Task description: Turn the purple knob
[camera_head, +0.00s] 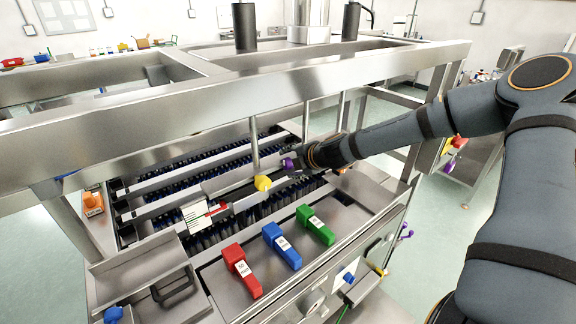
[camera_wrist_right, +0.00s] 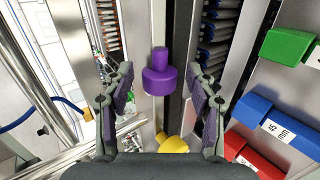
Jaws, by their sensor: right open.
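The purple knob (camera_wrist_right: 160,76) is in the middle of the right wrist view, a round body with a narrower top. My right gripper (camera_wrist_right: 161,95) is open, with one finger on each side of the knob and a gap showing on both sides. In the head view the purple knob (camera_head: 289,164) is small and partly hidden at the tip of my right gripper (camera_head: 296,163). A yellow knob (camera_head: 263,183) is just to its left and nearer; it also shows at the bottom of the wrist view (camera_wrist_right: 172,143). My left gripper is not in view.
Red (camera_head: 241,270), blue (camera_head: 282,246) and green (camera_head: 315,225) blocks stand on the machine's front metal panel. A thick metal frame bar (camera_head: 230,103) crosses above the knobs. A thin vertical rod (camera_head: 254,145) stands by the yellow knob. Rows of dark caps fill the channels behind.

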